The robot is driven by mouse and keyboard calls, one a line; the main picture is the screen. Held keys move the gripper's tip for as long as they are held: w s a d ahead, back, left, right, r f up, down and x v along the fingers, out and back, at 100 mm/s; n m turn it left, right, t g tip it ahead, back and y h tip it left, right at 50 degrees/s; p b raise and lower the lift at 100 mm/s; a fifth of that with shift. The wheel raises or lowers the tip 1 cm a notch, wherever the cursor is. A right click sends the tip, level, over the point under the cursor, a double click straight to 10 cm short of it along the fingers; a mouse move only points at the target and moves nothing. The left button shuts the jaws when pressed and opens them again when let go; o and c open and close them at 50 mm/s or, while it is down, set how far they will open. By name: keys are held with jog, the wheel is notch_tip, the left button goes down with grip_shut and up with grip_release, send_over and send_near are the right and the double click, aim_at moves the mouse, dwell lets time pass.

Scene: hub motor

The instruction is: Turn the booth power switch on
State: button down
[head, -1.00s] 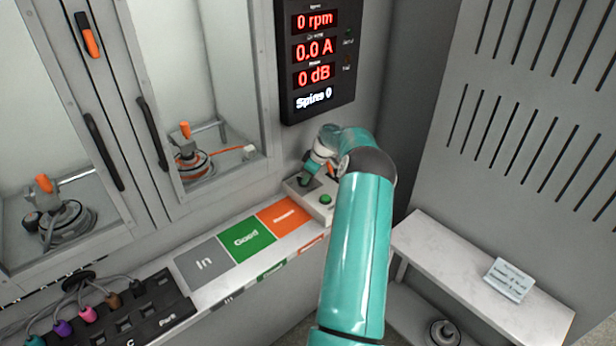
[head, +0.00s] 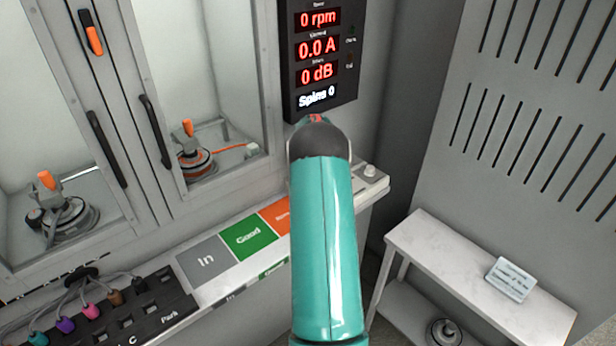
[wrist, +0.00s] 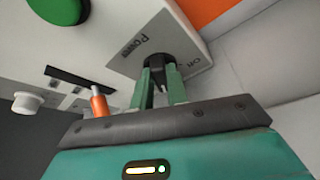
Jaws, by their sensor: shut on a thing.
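The booth power switch (wrist: 160,61) is a black handle set in a dark recess on a pale control box (wrist: 105,45). In the head view my arm hides the gripper and the switch.
The box also carries a green button (wrist: 58,6), a white knob (wrist: 27,102) and a small orange-tipped peg (wrist: 98,104) near my gripper's left side. The dark display (head: 319,55) reads 0 rpm, 0.0 A and 0 dB. A low white bench (head: 455,265) stands right.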

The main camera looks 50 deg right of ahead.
jog(key=shift+w+a+m+g+h, duration=0.15)
jog(key=shift+m+g+h, duration=0.35)
jog(key=shift+m, duration=1)
jog(key=c, duration=1.4)
grip_release()
jog(key=v, duration=1.4)
